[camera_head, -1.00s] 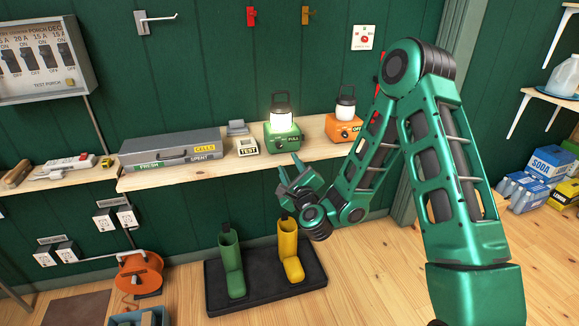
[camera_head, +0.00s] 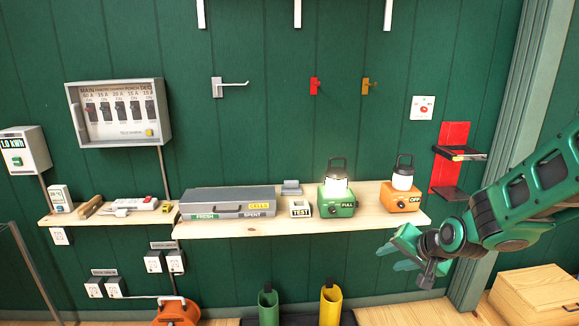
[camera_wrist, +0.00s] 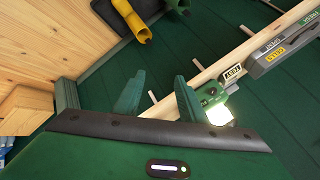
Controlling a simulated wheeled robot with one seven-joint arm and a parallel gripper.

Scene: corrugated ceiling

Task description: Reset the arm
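My arm comes in from the right edge of the head view, folded out to the right of the shelf. My gripper (camera_head: 398,252) is in front of the wall, just below the right end of the wooden shelf (camera_head: 395,219). In the wrist view its two green fingers (camera_wrist: 158,78) stand apart with nothing between them. An orange lantern (camera_head: 400,200) marked OFF and a lit green lantern (camera_head: 337,207) marked FULL stand on the shelf. The green lantern also shows beyond the right finger in the wrist view (camera_wrist: 207,96).
A grey case (camera_head: 228,202) and a TEST box (camera_head: 300,208) sit on the shelf. A wooden box (camera_head: 545,298) stands on the floor at right.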

